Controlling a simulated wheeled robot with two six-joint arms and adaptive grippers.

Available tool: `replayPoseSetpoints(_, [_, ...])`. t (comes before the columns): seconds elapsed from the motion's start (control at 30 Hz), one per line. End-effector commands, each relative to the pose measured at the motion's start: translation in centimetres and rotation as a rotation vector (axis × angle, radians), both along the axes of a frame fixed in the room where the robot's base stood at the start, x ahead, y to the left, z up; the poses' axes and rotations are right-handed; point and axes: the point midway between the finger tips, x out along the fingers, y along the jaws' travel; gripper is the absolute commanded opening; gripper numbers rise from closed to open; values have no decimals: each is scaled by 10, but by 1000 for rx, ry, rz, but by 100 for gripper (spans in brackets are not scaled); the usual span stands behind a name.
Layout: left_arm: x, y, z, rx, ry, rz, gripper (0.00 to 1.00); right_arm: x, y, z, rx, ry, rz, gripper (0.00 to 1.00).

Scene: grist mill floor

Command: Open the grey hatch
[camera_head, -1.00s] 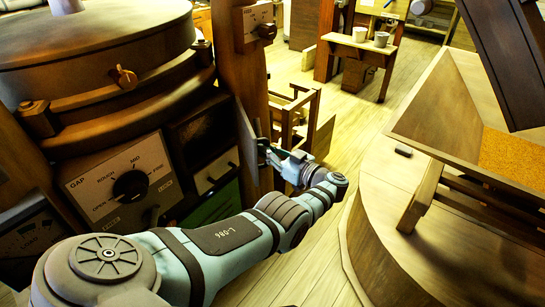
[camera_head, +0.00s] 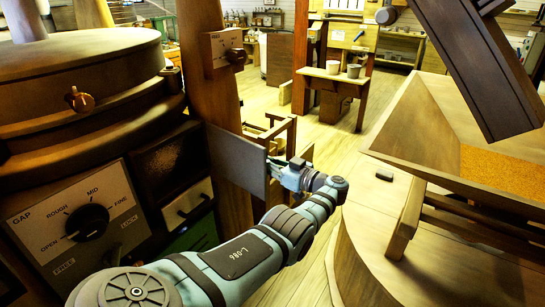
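The grey hatch (camera_head: 237,162) is a flat grey panel that stands out from the right side of the dark mill cabinet, beside the wooden post. Its left edge is next to the cabinet and its right edge is out in the open. My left gripper (camera_head: 273,168) is at that right edge, and its fingers appear shut on it; the hatch partly hides the fingertips. My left arm reaches across the bottom of the view. My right gripper is not in view.
The cabinet has a GAP dial (camera_head: 88,222), a small white-fronted drawer (camera_head: 188,203) and a green panel (camera_head: 190,238). A wooden hopper (camera_head: 425,140) with grain stands at the right. Open plank floor (camera_head: 335,145) lies beyond my gripper.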

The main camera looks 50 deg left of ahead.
Motion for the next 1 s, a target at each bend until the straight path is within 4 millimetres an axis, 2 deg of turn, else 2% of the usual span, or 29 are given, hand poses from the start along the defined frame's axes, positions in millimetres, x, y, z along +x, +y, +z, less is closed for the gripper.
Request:
replayPoseSetpoints(0.4, [-3,4,-1,-1,1,6,0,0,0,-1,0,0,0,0])
replayPoseSetpoints(0.43, [-3,4,-1,-1,1,6,15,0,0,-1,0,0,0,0])
replayPoseSetpoints(0.47, [-3,4,-1,-1,1,6,20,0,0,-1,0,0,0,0])
replayPoseSetpoints(0.77, [-2,2,0,-1,1,5,21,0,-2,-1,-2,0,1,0])
replayPoseSetpoints(0.87, [1,-7,-1,-2,1,3,21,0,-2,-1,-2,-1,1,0])
replayPoseSetpoints(1.0, [8,-37,-1,-3,0,1,21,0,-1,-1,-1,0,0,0])
